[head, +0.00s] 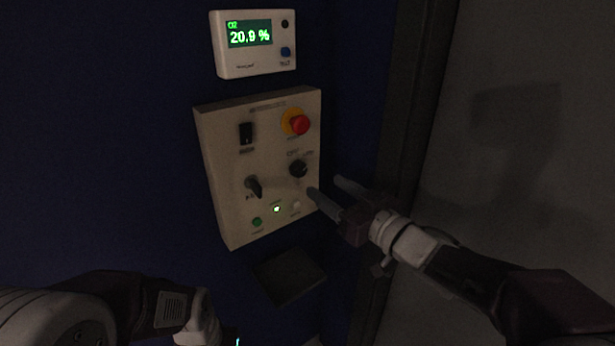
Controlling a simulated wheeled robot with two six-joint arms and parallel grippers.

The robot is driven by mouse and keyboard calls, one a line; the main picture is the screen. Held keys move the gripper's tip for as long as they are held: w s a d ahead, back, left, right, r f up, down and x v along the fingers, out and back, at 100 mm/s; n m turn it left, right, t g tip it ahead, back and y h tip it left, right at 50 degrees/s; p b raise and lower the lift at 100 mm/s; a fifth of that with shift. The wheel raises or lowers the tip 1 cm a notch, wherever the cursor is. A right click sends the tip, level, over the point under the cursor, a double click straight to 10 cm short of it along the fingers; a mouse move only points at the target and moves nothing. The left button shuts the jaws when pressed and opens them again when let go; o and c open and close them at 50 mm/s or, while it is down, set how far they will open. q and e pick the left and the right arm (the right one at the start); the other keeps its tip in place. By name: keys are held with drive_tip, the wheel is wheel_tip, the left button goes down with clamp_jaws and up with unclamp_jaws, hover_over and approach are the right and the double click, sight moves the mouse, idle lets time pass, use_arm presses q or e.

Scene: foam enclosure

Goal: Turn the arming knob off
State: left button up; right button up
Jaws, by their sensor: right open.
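The arming knob (298,168) is a round black knob on the right side of a beige control panel (228,140), with small, blurred lettering above it. The exact direction it points is hard to tell. My right gripper (326,188) is open and empty, just below and right of the knob at the panel's right edge. Its two fingers are apart, and I see no contact with the knob. My left arm shows at the bottom left, but its fingers are out of the picture.
An oxygen display (253,42) hangs above. A dark plate (289,276) sits below.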

sight(302, 172)
drive_tip(key=x, duration=0.4)
drive_tip(key=b+x, duration=0.1)
drive_tip(key=x, duration=0.3)
drive_tip(key=shift+w+a+f, duration=0.15)
drive_tip(key=shift+a+f, duration=0.05)
drive_tip(key=shift+a, duration=0.05)
use_arm(q)
drive_tip(key=shift+s+f, duration=0.3)
drive_tip(key=shift+f, duration=0.45)
use_arm(e)
clamp_jaws()
